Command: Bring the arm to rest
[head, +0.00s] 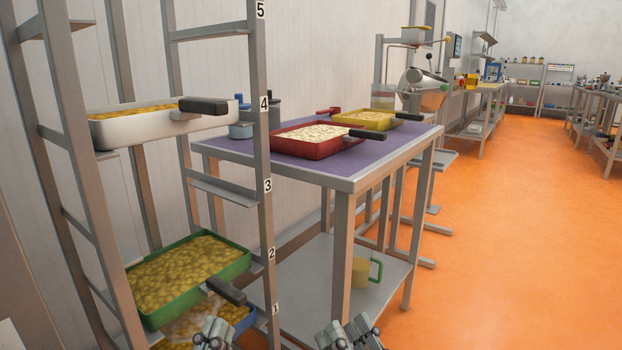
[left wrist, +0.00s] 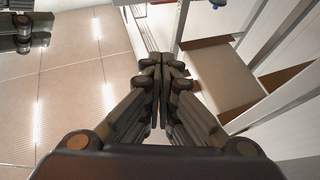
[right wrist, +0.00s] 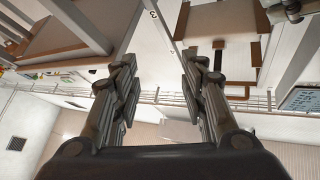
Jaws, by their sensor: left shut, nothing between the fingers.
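My left gripper (head: 214,330) shows at the bottom of the head view, in front of the rack's lower right side. In the left wrist view its fingers (left wrist: 160,62) meet and hold nothing. My right gripper (head: 347,331) shows at the bottom edge, to the right of the left one and in front of the table's lower shelf. In the right wrist view its fingers (right wrist: 157,65) are spread apart with nothing between them. Only the upper ends of both grippers show in the head view; the arms are out of frame.
A numbered metal rack (head: 262,160) at left holds a white tray (head: 150,130), a green tray (head: 240,268) and a blue tray (head: 243,322). A purple-topped table (head: 330,178) carries a red tray (head: 310,150) and a yellow tray (head: 365,123). Orange floor (head: 500,240) at right is clear.

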